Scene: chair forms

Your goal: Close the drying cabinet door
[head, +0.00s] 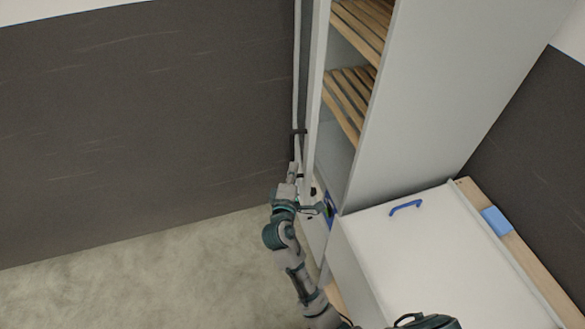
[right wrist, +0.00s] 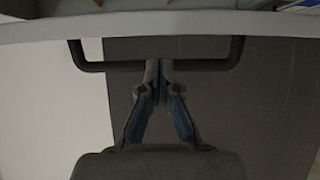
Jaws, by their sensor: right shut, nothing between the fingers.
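The drying cabinet (head: 430,90) is tall and white, with wooden slatted shelves showing through its open front. Its door (head: 317,90) stands open and is seen nearly edge-on at the left of the opening. In the right wrist view the door (right wrist: 160,24) is a pale band across the top, with a dark bar handle (right wrist: 105,67) on its near face. My right gripper (head: 295,170) is at the handle, on the door's outer side. Its shut, empty fingertips (right wrist: 159,66) overlap the bar; whether they touch it is unclear. My left gripper is not in view.
The floor (head: 130,280) at left is clear up to the dark wall (head: 140,120).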

